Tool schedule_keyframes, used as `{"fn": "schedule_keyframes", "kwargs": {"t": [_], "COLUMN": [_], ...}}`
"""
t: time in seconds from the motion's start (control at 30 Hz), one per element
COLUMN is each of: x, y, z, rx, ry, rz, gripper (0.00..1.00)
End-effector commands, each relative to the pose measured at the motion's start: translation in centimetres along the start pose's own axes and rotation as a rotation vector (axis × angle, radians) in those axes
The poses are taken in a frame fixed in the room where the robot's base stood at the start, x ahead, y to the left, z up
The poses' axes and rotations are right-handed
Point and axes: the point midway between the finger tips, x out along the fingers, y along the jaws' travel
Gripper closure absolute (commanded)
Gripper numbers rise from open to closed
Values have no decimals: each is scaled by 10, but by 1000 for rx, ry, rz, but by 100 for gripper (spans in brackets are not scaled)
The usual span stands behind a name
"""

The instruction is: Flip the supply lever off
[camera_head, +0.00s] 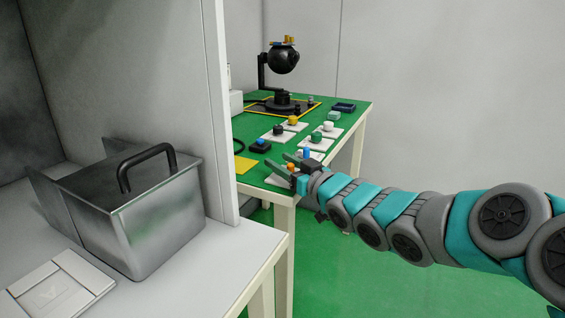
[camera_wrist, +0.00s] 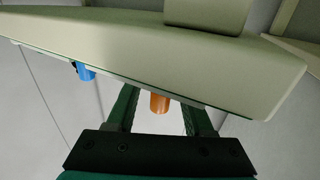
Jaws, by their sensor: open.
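My gripper (camera_head: 268,169) is open over the near edge of the green-topped table (camera_head: 347,101), its fingers pointing left. An orange cylindrical knob (camera_head: 291,167) is close to the fingers. In the wrist view the same orange knob (camera_wrist: 160,103) appears between the two spread fingers of my gripper (camera_wrist: 160,98); I cannot tell whether it touches either. A blue knob (camera_head: 306,153) stands just beyond; it shows left of the fingers in the wrist view (camera_wrist: 86,72). No part is clearly identifiable as the supply lever.
A black gimbal camera (camera_head: 284,60) stands at the table's back. Several white plates carry coloured knobs, including green (camera_head: 316,137) and yellow (camera_head: 292,120). A partition (camera_head: 220,110) and metal bin (camera_head: 150,221) stand at left.

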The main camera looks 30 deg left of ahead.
Motion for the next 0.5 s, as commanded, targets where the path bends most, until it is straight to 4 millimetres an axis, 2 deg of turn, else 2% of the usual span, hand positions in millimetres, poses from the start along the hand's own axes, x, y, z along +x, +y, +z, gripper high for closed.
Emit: {"fn": "schedule_keyframes", "kwargs": {"t": [0.13, 0.5], "x": [0, 0], "y": [0, 0], "z": [0, 0], "rx": [0, 0], "ry": [0, 0], "rz": [0, 0], "gripper": [49, 91]}}
